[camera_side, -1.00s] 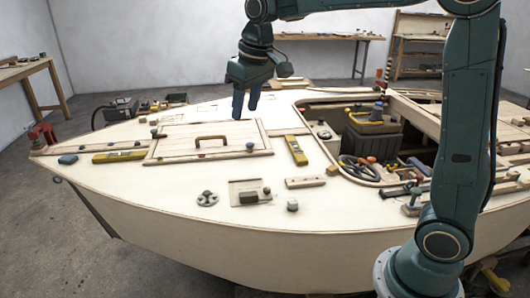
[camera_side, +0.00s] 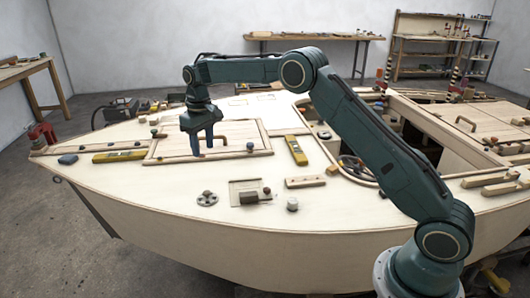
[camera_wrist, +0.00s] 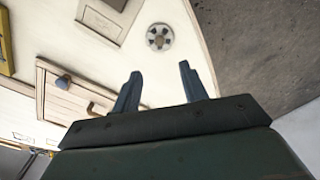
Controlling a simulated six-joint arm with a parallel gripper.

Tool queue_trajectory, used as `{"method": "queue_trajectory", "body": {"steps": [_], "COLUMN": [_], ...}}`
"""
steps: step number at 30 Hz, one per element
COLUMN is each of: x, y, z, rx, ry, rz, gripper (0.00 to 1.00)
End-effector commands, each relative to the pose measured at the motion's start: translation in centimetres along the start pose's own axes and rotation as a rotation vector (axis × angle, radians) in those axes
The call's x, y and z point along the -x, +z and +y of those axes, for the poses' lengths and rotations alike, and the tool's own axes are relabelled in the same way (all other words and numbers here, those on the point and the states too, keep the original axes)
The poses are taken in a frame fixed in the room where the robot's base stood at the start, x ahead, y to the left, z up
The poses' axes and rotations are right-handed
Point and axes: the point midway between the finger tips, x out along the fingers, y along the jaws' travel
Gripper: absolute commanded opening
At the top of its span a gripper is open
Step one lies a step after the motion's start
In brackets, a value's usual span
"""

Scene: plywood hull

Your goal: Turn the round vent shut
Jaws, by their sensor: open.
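The round vent (camera_side: 207,198) is a small grey disc with dark openings, lying on the pale deck near the hull's front edge. It also shows in the wrist view (camera_wrist: 159,37), beyond my fingertips and roughly centred between them. My gripper (camera_side: 203,150) points down over the wooden hatch, behind the vent in the side view and apart from it. Its two blue-grey fingers, also in the wrist view (camera_wrist: 160,70), are spread with nothing between them.
The framed hatch (camera_side: 170,152) lies beneath my gripper. A pale panel (camera_side: 238,186) with a dark block (camera_side: 249,197) is right of the vent. A white knob (camera_side: 292,204) and a yellow level (camera_side: 296,150) are farther right. Bare deck surrounds the vent.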

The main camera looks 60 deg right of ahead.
Motion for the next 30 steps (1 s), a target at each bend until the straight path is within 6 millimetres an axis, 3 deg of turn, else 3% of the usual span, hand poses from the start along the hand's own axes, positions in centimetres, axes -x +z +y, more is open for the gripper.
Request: {"method": "queue_trajectory", "body": {"steps": [6, 20, 30], "x": [-3.1, -4.2, -7.7], "y": [-1.2, -1.4, -1.2], "z": [0.3, 0.3, 0.3], "rx": [0.003, 0.004, 0.004], "ry": [-0.003, -0.003, -0.004], "rz": [-0.026, -0.031, -0.033], "gripper": [0.43, 0.43, 0.43]}}
